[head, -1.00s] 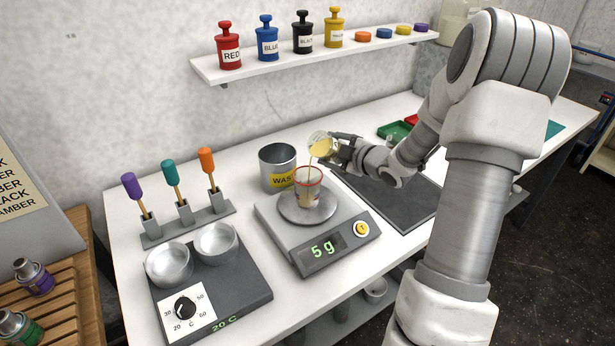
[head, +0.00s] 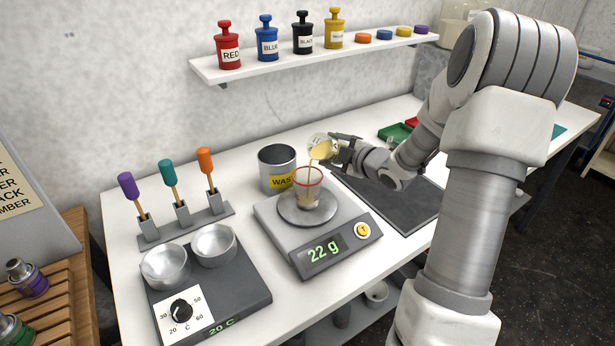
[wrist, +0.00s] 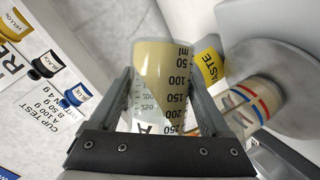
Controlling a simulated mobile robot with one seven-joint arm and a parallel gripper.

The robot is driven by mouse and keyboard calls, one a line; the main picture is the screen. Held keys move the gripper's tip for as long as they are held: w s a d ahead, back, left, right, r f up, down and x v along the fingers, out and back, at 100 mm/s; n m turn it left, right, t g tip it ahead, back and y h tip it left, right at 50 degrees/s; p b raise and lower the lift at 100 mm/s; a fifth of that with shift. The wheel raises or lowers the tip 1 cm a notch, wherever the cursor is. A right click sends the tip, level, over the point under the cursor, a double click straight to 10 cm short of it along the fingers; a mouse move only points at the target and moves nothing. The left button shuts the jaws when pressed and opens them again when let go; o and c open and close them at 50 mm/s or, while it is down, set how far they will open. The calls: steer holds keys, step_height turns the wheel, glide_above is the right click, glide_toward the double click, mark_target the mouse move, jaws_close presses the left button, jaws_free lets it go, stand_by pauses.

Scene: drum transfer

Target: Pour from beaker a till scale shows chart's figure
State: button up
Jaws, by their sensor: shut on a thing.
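My gripper (head: 338,150) is shut on beaker A (head: 321,149), which is tilted over the cup (head: 308,190). A thin tan stream runs from its lip into the cup. The wrist view shows the beaker (wrist: 160,85) between the fingers, with tan liquid and a millilitre scale. The cup has a red rim and stands on the round pan of the scale (head: 290,238); its red and blue lines show in the wrist view (wrist: 248,105).
A metal waste can (head: 277,165) stands right behind the scale. A hotplate (head: 215,290) with two metal bowls and a stand of three tools (head: 185,228) are at left. A dark mat (head: 400,205) lies at right. A wall shelf (head: 300,63) holds labelled bottles.

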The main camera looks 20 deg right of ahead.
steer(key=shift+r+n+t+b, duration=0.3)
steer(key=shift+r+n+b, duration=0.35)
steer(key=shift+b, duration=0.8)
stand_by(0.9)
steer(key=shift+f+n+h+b, duration=0.25)
steer(key=shift+h+b, duration=0.15)
steer(key=shift+b, duration=0.4)
stand_by(0.4)
